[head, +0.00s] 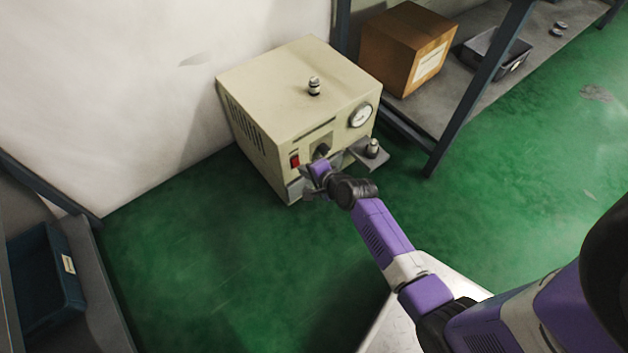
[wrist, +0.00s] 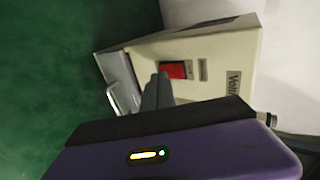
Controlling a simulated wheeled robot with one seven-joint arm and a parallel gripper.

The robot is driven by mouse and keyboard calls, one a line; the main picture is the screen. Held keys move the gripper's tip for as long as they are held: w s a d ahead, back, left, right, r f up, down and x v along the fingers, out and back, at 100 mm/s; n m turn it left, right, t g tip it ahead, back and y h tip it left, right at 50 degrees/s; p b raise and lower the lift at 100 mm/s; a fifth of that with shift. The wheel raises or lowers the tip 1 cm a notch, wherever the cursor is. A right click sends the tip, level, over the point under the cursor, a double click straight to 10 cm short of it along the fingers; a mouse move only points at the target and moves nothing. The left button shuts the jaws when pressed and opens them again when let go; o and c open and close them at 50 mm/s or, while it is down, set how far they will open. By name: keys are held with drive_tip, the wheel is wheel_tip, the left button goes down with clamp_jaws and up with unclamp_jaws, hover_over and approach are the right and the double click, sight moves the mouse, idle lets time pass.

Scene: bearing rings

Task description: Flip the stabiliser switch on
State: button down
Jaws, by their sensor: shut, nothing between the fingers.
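The stabiliser (head: 293,108) is a cream box on the green floor against the white wall. Its front carries a red switch (head: 295,160), a round gauge and a dark knob. In the wrist view the red switch (wrist: 175,70) sits in a dark frame on the cream face (wrist: 212,65). Whether it is on or off I cannot tell. My gripper (head: 308,192) is in front of the lower front of the box. In the wrist view my gripper (wrist: 160,77) is shut and empty, its dark fingertips close to the switch's left edge; contact is unclear.
A grey ledge (head: 370,158) with a small metal part juts from the box's right front. A shelf with a cardboard box (head: 407,48) and a dark bin (head: 493,52) stands at right. A blue bin (head: 45,280) is at lower left. Floor left of my arm is clear.

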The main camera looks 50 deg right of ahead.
drive_tip(key=shift+w+d+f, duration=0.1)
drive_tip(key=shift+w+d, duration=0.1)
drive_tip(key=shift+w, duration=0.5)
drive_tip(key=shift+w, duration=0.15)
drive_tip(key=shift+r+p, duration=0.85)
drive_tip(key=shift+p, duration=0.15)
